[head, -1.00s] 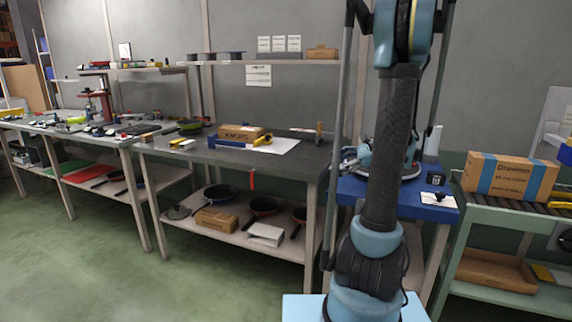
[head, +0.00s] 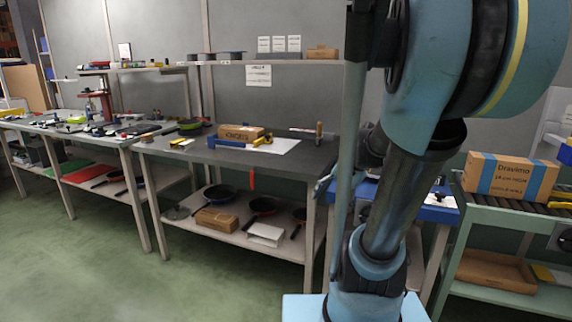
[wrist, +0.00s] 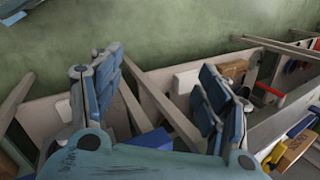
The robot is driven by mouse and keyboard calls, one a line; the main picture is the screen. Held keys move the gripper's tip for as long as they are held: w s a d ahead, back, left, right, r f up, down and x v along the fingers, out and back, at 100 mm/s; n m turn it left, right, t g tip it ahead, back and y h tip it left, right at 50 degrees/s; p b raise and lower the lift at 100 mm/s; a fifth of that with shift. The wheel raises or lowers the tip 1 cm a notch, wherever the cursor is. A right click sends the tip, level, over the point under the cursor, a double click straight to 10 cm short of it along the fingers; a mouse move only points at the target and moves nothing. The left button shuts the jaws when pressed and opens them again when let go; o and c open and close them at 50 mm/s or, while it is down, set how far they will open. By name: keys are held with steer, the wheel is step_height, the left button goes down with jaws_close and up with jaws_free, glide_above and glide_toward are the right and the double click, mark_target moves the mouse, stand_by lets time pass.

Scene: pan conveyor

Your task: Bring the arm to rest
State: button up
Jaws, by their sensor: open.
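My arm (head: 400,200) rises from its light blue base on the right of the head view and bulges large and close at the upper right. My gripper (wrist: 160,88) shows in the wrist view with its two blue fingers spread wide. Nothing is between the fingers. It hangs in the air, apart from the benches seen beyond it, over a view of green floor and lower shelves. In the head view the gripper cannot be made out.
A dark-topped workbench (head: 180,151) with a cardboard box (head: 240,132) stands left of my arm. A blue table (head: 440,214) is partly hidden behind the arm. A conveyor at the right carries a blue-taped box (head: 508,178). Green floor (head: 90,270) is clear at the front left.

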steer(key=s+d+f+n+h, duration=0.5)
steer(key=s+n, duration=0.2)
steer(key=s, duration=0.2)
steer(key=shift+s+f+n+t, duration=0.3)
steer(key=shift+s+f, duration=0.05)
steer(key=shift+s, duration=0.05)
steer(key=shift+d, duration=0.1)
stand_by(0.4)
